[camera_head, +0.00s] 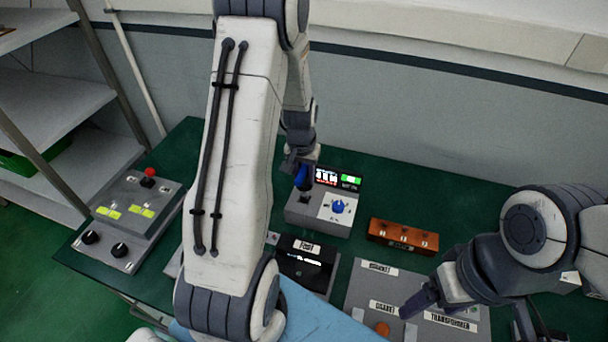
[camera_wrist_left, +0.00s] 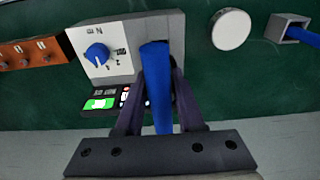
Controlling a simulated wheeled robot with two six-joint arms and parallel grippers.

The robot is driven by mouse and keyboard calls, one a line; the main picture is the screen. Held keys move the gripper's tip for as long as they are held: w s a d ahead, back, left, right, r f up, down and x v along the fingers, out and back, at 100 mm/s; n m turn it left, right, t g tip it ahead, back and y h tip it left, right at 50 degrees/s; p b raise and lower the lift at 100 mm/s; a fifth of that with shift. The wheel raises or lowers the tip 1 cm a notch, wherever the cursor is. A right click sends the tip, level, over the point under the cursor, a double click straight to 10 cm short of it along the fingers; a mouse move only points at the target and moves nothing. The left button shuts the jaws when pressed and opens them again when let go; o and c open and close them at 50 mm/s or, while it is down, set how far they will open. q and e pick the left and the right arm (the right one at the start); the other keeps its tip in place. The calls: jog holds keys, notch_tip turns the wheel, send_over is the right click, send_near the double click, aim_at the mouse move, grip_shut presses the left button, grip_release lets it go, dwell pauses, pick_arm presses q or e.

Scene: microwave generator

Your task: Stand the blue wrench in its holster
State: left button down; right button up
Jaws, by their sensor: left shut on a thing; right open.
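My left gripper (camera_head: 300,160) is shut on a blue wrench (camera_head: 303,178), which hangs below it over the left part of a grey box (camera_head: 293,215). In the left wrist view the wrench (camera_wrist_left: 157,85) is between the fingers (camera_wrist_left: 158,100), with its far end over the same box (camera_wrist_left: 118,50). A dark square (camera_head: 304,199) shows on the box top just under the wrench; I cannot tell whether the wrench touches it. A grey square holder (camera_wrist_left: 283,27) with a blue piece sits at the upper right of the wrist view. My right gripper (camera_head: 412,303) is open, above a labelled grey panel.
A control box with a red button (camera_head: 150,171) is at left. A white disc (camera_wrist_left: 231,29) lies beside the holder.

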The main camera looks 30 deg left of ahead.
aim_at(304, 194)
pick_arm(q)
jog(key=shift+f+b, duration=1.8)
jog(key=shift+f, duration=0.65)
jog(key=shift+f+b, duration=0.4)
jog(key=shift+f, duration=0.1)
jog(key=shift+f, duration=0.15)
jog(key=shift+c, duration=2.2)
grip_release()
